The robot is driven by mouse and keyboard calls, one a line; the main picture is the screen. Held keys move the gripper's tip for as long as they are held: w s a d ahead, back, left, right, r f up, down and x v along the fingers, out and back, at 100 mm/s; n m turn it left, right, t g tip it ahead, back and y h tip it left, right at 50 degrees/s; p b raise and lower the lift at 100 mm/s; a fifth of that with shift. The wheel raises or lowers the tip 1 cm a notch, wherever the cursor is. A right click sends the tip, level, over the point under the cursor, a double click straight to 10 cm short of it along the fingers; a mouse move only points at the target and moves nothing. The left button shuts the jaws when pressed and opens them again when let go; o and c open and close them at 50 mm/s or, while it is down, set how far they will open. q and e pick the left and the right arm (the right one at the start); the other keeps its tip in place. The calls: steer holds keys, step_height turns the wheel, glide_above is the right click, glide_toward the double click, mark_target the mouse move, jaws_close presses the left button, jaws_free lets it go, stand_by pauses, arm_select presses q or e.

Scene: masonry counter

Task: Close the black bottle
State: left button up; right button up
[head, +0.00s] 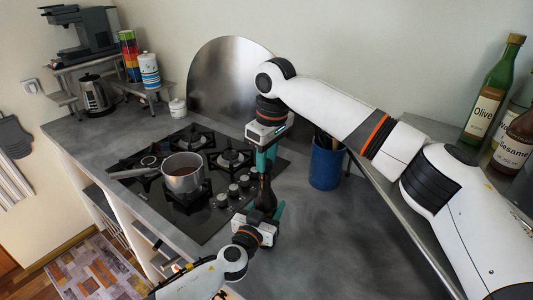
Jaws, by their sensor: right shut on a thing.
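The black bottle (265,194) is upright in the head view, at the front right of the hob. My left gripper (265,211) comes from below with its teal fingers around the bottle's body and looks shut on it. My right gripper (264,160) points down from above, directly over the bottle's neck. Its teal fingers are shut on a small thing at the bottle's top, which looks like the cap. The fingers mostly hide it, so I cannot tell whether it sits on the neck.
A steel pot (183,180) stands on the black gas hob (140,190) to the left. A blue utensil holder (325,166) stands close to the right. Bottles, including a green olive oil bottle (492,90), stand on the right shelf. The counter (330,235) right of the bottle is clear.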

steer(key=shift+f, duration=0.4)
steer(key=shift+f, duration=0.6)
